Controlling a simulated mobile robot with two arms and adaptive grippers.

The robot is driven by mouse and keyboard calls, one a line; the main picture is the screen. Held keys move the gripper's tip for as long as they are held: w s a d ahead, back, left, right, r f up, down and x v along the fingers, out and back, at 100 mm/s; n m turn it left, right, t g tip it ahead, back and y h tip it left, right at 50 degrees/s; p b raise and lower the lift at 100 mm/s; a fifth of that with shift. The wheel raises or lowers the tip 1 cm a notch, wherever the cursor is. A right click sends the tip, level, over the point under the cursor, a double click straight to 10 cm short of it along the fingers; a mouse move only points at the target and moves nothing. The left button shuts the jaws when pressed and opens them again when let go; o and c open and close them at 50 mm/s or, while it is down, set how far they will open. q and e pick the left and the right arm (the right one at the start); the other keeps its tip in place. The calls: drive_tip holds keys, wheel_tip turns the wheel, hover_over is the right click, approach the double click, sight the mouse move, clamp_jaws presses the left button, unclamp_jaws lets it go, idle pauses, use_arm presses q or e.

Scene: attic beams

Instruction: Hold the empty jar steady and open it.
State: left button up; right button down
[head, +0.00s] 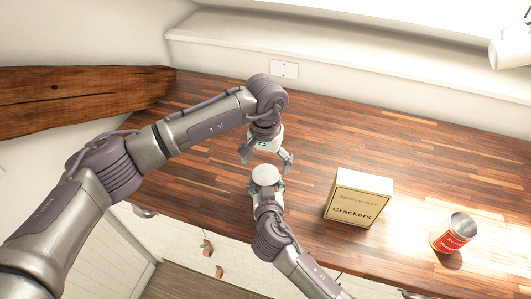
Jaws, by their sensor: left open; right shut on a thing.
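The jar (266,175) shows as a round white top at the front part of the wooden counter; its body is mostly hidden by my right gripper. My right gripper (266,186) comes from below in the picture and is shut on the jar, with a finger on each side. My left gripper (266,161) is just beyond the white top, open and empty, its fingers spread left and right. I cannot tell whether the jar touches the counter or how high my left fingers are above it.
A cream crackers box (358,198) stands right of the jar on the wooden counter (420,140). A red tomato can (454,234) stands farther right. A wooden beam (70,98) is at the left. The counter behind the box is clear.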

sight(265, 174)
use_arm(q)
drive_tip(key=shift+f, duration=1.85)
